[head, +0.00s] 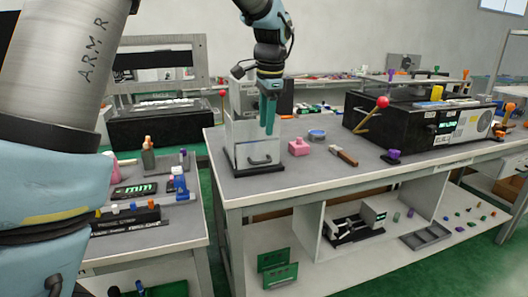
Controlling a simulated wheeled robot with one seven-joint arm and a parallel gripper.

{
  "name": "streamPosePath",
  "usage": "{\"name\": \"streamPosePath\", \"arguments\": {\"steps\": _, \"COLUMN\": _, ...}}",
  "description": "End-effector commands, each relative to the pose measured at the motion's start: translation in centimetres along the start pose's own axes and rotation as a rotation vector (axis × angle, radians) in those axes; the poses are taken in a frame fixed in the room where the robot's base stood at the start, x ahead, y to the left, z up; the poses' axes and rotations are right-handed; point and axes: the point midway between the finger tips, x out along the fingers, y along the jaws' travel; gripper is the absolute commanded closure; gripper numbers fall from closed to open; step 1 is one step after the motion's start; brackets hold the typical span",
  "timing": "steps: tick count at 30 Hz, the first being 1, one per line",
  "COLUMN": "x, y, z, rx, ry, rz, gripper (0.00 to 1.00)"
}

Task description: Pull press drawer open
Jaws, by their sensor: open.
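The press (240,128) is a pale box-like fixture on a black base at the near left corner of the grey workbench. Its drawer front (243,154) is a light panel low on the near side, with a dark bar handle (260,161). The drawer looks closed, though I cannot be sure. My gripper (267,132) points down in front of the upper part of the press, above the handle. It is open and empty, and its fingers appear apart from the handle. It hides part of the press behind it.
A pink block (299,147), a blue round tin (317,135) and a brown-handled brush (343,155) lie right of the press. A black machine (415,120) with a red-knobbed lever (382,102) stands farther right. A lower, cluttered bench (150,235) is at left.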

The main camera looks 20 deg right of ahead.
Motion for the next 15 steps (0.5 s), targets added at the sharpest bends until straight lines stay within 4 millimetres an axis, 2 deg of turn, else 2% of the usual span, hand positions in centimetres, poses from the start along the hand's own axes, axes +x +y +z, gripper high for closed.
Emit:
{"name": "streamPosePath", "arguments": {"steps": 5, "x": 0.7, "y": 0.2, "z": -0.7, "rx": 0.026, "ry": -0.003, "rz": 0.000, "gripper": 0.55}}
{"name": "streamPosePath", "arguments": {"steps": 15, "x": 6.7, "y": 0.2, "z": -0.6, "rx": 0.022, "ry": -0.003, "rz": 0.002, "gripper": 0.55}}
